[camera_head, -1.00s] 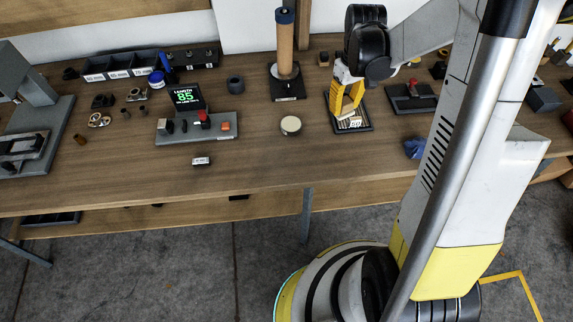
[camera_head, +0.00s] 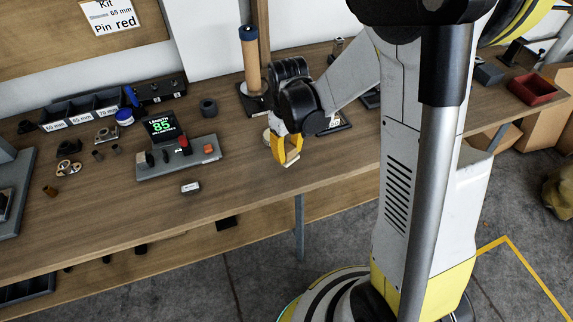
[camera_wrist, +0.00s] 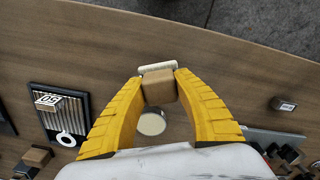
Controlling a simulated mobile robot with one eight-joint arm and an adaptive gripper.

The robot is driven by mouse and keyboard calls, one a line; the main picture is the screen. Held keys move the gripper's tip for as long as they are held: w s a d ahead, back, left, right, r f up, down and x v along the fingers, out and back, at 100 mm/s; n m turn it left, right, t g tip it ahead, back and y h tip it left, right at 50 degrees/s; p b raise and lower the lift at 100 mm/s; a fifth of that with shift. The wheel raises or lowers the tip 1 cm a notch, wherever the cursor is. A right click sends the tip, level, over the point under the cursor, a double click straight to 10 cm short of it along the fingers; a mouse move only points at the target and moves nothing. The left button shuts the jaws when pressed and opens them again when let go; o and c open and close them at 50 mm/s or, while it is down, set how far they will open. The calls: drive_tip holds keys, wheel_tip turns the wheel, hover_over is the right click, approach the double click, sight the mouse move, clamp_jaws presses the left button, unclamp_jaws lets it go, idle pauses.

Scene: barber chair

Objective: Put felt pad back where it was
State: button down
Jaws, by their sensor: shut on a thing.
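My gripper (camera_head: 287,157) is over the front part of the workbench, shut on a small piece that I take to be the felt pad. In the wrist view, the yellow fingers of my gripper (camera_wrist: 160,84) pinch the felt pad (camera_wrist: 159,88), a tan block with a flat off-white part at its far end. In the head view the felt pad (camera_head: 292,160) is small and partly hidden by the fingers. I cannot tell its height above the wood.
A round pale-topped tin (camera_wrist: 152,124) shows between the fingers. A dark tray (camera_wrist: 78,153) with strips and a block marked 50 lies to the left in the wrist view. A grey display stand (camera_head: 178,160) and small labelled block (camera_head: 190,187) are left of my gripper in the head view.

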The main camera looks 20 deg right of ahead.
sight(286, 162)
drive_tip(key=shift+a+f, duration=0.2)
drive_tip(key=shift+f+b, duration=1.05)
drive_tip(key=shift+f, duration=0.8)
drive_tip(key=shift+f, duration=0.1)
drive_tip(key=shift+f, duration=0.15)
drive_tip(key=c, duration=1.1)
unclamp_jaws()
drive_tip(key=shift+o, duration=0.2)
